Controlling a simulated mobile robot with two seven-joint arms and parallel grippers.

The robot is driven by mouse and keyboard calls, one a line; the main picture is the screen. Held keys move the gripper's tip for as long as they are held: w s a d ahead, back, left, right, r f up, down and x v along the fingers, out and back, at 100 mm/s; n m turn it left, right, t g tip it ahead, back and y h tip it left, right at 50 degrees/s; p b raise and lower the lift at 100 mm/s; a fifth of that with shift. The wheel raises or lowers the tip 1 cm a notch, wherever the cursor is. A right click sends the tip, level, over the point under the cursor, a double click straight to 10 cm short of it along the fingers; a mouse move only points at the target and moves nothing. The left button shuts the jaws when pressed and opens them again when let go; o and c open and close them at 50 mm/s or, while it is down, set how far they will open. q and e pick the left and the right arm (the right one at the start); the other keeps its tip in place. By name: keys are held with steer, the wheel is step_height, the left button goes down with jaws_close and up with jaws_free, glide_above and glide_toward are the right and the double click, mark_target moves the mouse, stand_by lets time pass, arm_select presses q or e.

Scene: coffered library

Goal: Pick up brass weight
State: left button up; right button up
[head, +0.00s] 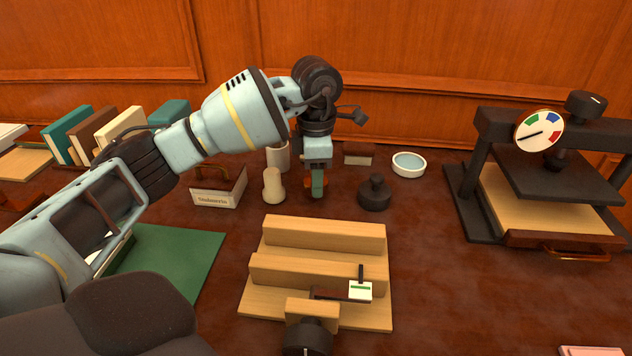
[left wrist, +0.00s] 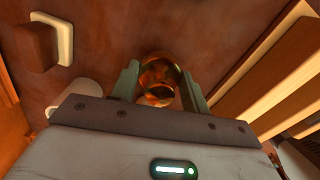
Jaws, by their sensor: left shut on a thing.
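The brass weight (left wrist: 160,74) shows in the left wrist view as a shiny, rounded, amber-coloured piece between my two fingers. My left gripper (left wrist: 159,90) is shut on it, with one finger on each side. In the head view my left gripper (head: 317,182) points down at the desk, behind the wooden stepped stand. There a finger covers most of the weight, and only orange-brown edges (head: 308,183) show beside it. I cannot tell whether the weight touches the desk. My right gripper is not in view.
A dark knobbed weight (head: 374,194) stands close on the right, and a cream peg-like piece (head: 273,187) on the left. A white round dish (head: 408,165) is behind. The wooden stand (head: 320,262) is in front. A dark press (head: 490,130) stands at right.

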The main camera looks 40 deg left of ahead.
arm_select(q)
step_height(320, 180, up, 8)
steer(key=shift+r+p, duration=0.2)
steer(key=shift+p, duration=0.1)
